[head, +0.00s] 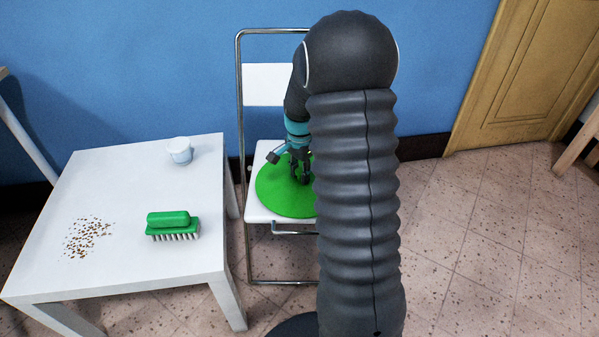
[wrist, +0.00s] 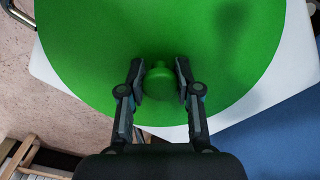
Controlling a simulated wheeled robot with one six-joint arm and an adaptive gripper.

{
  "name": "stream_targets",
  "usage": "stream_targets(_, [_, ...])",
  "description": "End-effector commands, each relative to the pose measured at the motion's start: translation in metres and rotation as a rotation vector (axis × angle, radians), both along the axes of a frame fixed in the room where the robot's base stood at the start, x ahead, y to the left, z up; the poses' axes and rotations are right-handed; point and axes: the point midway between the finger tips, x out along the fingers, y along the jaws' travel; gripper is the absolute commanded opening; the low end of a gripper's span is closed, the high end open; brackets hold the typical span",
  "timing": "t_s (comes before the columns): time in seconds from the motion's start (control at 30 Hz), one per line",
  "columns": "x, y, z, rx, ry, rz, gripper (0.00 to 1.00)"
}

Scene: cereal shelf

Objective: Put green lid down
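The green lid (head: 275,195) is a large round disc with a knob in its middle. It is level at the white seat of the folding chair (head: 256,160), and I cannot tell whether it rests fully on the seat. My gripper (head: 300,176) points down at the lid's middle. In the wrist view the lid (wrist: 90,45) fills most of the picture, and my gripper (wrist: 161,82) has its fingers on both sides of the knob, closed in around it. My own arm hides the right part of the lid and chair in the head view.
A white table (head: 120,185) stands left of the chair. On it are a green brush (head: 172,225), a pale cup (head: 179,150) and scattered brown crumbs (head: 88,237). A blue wall (head: 150,60) is behind. A wooden door (head: 525,75) and open tiled floor (head: 490,220) are at right.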

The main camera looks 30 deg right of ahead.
Motion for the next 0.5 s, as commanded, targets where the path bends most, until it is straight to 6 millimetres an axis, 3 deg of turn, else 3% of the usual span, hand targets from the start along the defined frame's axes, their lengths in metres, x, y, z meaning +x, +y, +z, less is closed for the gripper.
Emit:
stream_targets(0.03, [-0.0001, 0.0000, -0.0003, 0.000, 0.000, 0.000, 0.43])
stream_targets(0.1, [-0.0001, 0.0001, -0.0002, 0.000, 0.000, 0.000, 0.58])
stream_targets(0.5, [0.0003, 0.0000, 0.0063, -0.001, -0.001, 0.000, 0.58])
